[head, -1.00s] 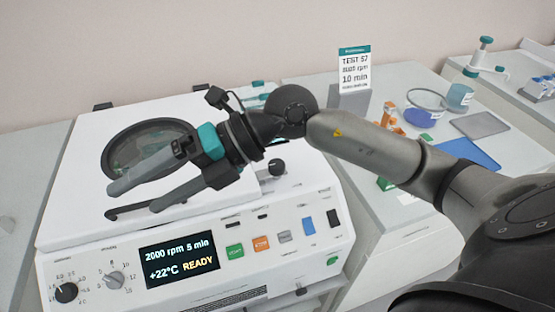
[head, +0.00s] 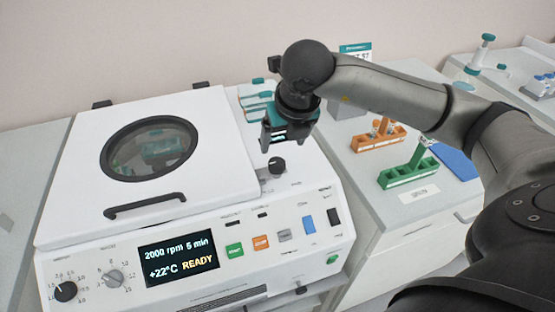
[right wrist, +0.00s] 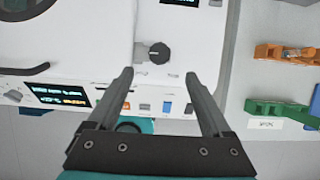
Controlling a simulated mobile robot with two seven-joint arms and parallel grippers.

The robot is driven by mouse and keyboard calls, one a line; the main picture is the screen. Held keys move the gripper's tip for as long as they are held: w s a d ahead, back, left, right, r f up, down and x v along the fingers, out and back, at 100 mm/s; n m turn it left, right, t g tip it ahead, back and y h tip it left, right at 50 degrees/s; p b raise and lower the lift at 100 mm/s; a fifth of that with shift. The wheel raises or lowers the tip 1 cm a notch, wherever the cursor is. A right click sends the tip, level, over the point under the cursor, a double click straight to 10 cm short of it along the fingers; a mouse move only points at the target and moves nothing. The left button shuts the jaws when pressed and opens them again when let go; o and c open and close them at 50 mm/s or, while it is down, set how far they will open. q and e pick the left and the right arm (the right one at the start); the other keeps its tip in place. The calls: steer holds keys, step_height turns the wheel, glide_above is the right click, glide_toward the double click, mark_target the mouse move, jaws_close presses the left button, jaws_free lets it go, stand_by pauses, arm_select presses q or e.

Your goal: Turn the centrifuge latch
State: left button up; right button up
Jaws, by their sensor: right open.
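The white centrifuge (head: 80,195) stands on the bench with its lid (head: 205,115) down. The lid has a round window and a dark handle (head: 145,205). The latch, a black knob (head: 277,165), sits on the top face to the right of the lid. It also shows in the right wrist view (right wrist: 158,53), beyond and between the fingertips. My right gripper (head: 277,146) points down just above the knob, apart from it as far as I can tell. In the right wrist view its two fingers (right wrist: 162,75) are spread and empty. My left gripper is out of view.
The front panel has a lit display (head: 178,257), two dials and several coloured buttons. To the right, an orange rack (head: 378,137) and a green rack (head: 408,172) stand on the bench.

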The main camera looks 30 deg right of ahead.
mark_target(277, 162)
steer(key=x, duration=1)
steer(key=shift+f, duration=0.15)
jaws_close()
